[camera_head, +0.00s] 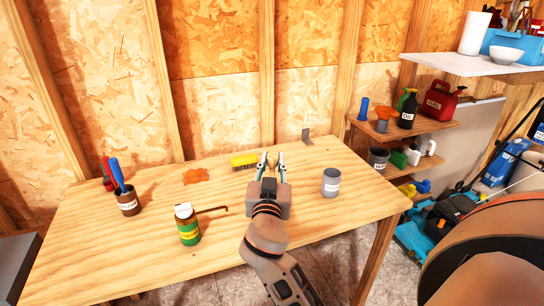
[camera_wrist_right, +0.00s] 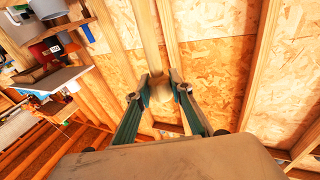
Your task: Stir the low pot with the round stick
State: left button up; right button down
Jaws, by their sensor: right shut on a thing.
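My right gripper (camera_head: 271,163) is above the table near its back middle, fingers pointing away from me. Its wrist view shows the fingertips (camera_wrist_right: 164,92) close around a pale, rounded, wood-coloured piece (camera_wrist_right: 157,82); it looks like the end of the round stick, but its length blends with the wall studs. A grey labelled pot (camera_head: 331,184) stands upright on the table, to the right of the gripper and apart from it. A dark grey labelled pot (camera_head: 378,159) stands on the shelf unit; I cannot tell which is the low pot. My left gripper is out of view.
A brown can (camera_head: 128,203) holds red and blue handles. A yellow brush (camera_head: 244,161) and orange patch (camera_head: 196,176) lie behind. The table's front right is clear.

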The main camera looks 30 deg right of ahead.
aim_at(273, 174)
jog(key=shift+f, duration=0.45)
jog(key=shift+f+b, duration=1)
jog(key=shift+f, duration=0.45)
notch_tip(273, 174, down, 2)
jog(key=shift+f+b, duration=0.1)
jog(key=shift+b, duration=0.95)
jog(key=shift+f+b, duration=0.5)
jog(key=shift+b, duration=0.2)
